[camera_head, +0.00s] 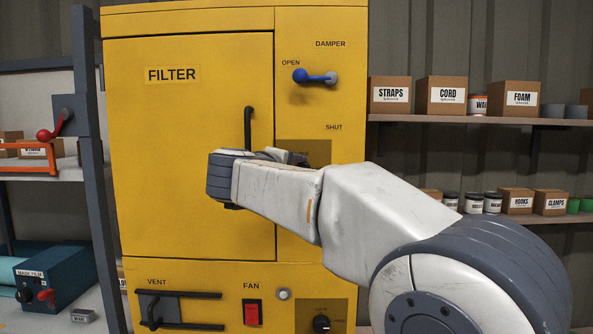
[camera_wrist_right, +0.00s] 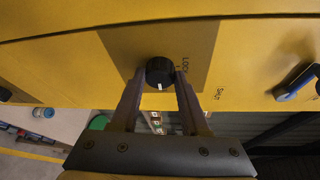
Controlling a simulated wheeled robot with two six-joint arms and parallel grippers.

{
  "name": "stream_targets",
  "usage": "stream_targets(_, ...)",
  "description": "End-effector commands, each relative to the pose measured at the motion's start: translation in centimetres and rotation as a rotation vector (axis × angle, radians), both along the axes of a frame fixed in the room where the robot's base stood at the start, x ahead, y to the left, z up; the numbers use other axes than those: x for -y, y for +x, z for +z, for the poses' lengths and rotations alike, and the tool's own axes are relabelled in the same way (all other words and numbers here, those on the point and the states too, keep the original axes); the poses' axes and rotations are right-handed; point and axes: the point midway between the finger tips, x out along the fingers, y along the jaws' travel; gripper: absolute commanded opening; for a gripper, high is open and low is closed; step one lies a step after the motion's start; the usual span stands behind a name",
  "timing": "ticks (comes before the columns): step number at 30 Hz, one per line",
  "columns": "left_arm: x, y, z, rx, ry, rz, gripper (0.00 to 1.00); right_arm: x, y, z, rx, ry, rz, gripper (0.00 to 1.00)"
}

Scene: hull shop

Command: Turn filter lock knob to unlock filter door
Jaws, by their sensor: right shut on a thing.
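The black filter lock knob (camera_wrist_right: 160,71) sits on a brown plate (camera_wrist_right: 118,48) in the right wrist view, beside lettering that reads LOCK. A white pointer mark shows on the knob's lower edge in that view. My right gripper (camera_wrist_right: 160,76) is shut on the knob, with one finger on each side. In the head view the yellow filter door (camera_head: 185,110) looks closed, with a black upright handle (camera_head: 248,128). The brown plate (camera_head: 318,150) shows right of the door there, but my right arm hides the knob. My left gripper is not in view.
A blue damper handle (camera_head: 315,77) is above the plate, by OPEN. Below are a vent handle (camera_head: 180,295), a red fan switch (camera_head: 252,312) and another black knob (camera_head: 321,323). Shelves with boxes (camera_head: 447,95) stand to the right.

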Motion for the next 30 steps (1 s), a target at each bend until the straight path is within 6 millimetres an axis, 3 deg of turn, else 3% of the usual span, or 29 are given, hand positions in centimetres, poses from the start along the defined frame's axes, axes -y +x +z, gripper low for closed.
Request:
stream_targets(6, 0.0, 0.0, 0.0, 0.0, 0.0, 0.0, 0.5, 0.1, 0.0, -0.2, -0.004, 0.002, -0.003, 0.0)
stream_targets(7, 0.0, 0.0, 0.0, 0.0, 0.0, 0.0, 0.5, 0.1, 0.0, -0.2, -0.004, 0.002, -0.003, 0.53)
stream_targets(9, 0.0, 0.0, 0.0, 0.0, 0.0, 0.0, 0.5, 0.1, 0.0, -0.2, -0.004, 0.001, -0.003, 0.75)
stream_targets(20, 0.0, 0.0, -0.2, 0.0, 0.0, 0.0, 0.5, -0.2, -0.3, -0.1, -0.001, 0.0, -0.001, 0.75)
stream_targets(23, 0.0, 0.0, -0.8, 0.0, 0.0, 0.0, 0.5, -0.6, -1.3, -0.1, 0.0, 0.0, 0.002, 0.75)
stream_targets(30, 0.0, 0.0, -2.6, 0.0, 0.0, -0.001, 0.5, -2.4, -5.7, 0.4, 0.001, 0.002, 0.004, 0.75)
